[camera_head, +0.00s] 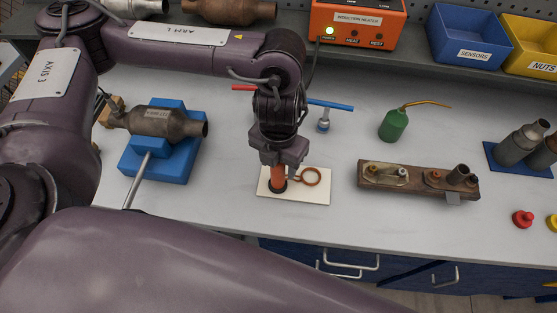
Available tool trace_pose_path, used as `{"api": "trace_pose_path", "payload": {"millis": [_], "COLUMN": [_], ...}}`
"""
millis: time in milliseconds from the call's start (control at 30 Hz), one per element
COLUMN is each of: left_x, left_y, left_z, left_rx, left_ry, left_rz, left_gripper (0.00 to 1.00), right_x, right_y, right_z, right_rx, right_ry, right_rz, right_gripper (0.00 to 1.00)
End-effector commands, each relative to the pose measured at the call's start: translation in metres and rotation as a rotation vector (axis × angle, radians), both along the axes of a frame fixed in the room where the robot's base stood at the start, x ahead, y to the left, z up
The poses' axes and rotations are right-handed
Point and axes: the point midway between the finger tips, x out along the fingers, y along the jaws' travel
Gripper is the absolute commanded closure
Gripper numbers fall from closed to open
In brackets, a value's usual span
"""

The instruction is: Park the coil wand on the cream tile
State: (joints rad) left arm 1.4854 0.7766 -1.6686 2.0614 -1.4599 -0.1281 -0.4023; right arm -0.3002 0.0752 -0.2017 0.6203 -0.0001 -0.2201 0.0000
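The coil wand (278,178) has an orange handle with a dark lower end and a copper-colored ring coil sticking out to the right. It is upright over the cream tile (318,197), its lower end at or just above the tile's left part; I cannot tell if it touches. My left gripper (279,164) points down from above, around the top of the handle, and looks shut on it. The fingertips are partly hidden by the gripper body. My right gripper is not in view.
A blue stand (171,174) with a rusty converter (165,123) is at left. Behind the gripper is a blue-handled tool (324,124). A green oil can (393,125) and a brown fixture block (405,180) are at right. The orange induction heater (356,22) stands at the back.

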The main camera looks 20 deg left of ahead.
Motion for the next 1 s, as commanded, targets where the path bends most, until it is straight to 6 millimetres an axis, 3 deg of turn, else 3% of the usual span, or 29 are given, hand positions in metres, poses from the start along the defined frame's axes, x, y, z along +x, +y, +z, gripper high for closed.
{"api": "trace_pose_path", "payload": {"millis": [367, 1000], "left_x": [0.000, 0.001], "left_y": [0.000, 0.000], "left_z": [0.008, 0.107], "left_rx": [0.000, 0.001], "left_ry": [-0.001, -0.005], "left_rz": [-0.001, -0.001], "left_gripper": [0.49, 0.49], "right_x": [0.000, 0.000], "right_y": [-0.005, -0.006], "right_z": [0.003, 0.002], "right_rx": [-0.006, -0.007], "right_ry": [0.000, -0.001], "right_rz": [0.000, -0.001], "right_gripper": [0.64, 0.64]}}
